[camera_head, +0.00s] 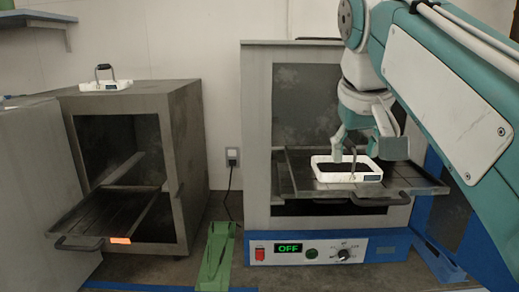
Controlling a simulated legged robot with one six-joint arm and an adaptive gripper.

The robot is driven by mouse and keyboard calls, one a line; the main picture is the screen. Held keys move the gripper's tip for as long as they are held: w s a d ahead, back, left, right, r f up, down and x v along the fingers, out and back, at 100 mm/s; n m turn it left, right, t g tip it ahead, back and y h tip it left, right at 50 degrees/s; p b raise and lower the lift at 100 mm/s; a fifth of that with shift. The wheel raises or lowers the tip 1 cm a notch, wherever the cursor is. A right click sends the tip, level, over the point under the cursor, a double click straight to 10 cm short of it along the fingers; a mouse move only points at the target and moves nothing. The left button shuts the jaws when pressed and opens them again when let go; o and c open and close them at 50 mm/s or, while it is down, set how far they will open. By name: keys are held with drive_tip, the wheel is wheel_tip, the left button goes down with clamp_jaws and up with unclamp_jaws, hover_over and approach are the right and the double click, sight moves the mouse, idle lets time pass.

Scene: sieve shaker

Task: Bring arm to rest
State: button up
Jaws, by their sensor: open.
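My gripper (357,150) is open at the right. Its fingers point down over a white tray (345,177) with dark contents. The tray rests on the pulled-out shelf (423,183) of the sieve shaker (257,120). One finger overlaps the tray's contents in the picture, and I cannot tell whether it touches the tray. My teal and white arm comes in from the upper right. The shaker's base panel shows a green "OFF" display (289,248), a red switch (259,254) and a dial (343,255).
A grey metal cabinet (185,150) stands at the left with its shelf (105,222) pulled out. A green stand (216,255) is between the machines. A wall outlet (232,155) is behind.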

drive_tip(key=s+f, duration=0.4)
drive_tip(key=f, duration=0.5)
drive_tip(key=s+f+y, duration=0.1)
drive_tip(key=s+f, duration=0.4)
drive_tip(key=f, duration=0.5)
drive_tip(key=s+f, duration=0.4)
drive_tip(key=f, duration=0.5)
drive_tip(key=shift+s+d+f+m+t, duration=0.3)
drive_tip(key=shift+f+t, duration=0.05)
drive_tip(key=shift+t, duration=0.05)
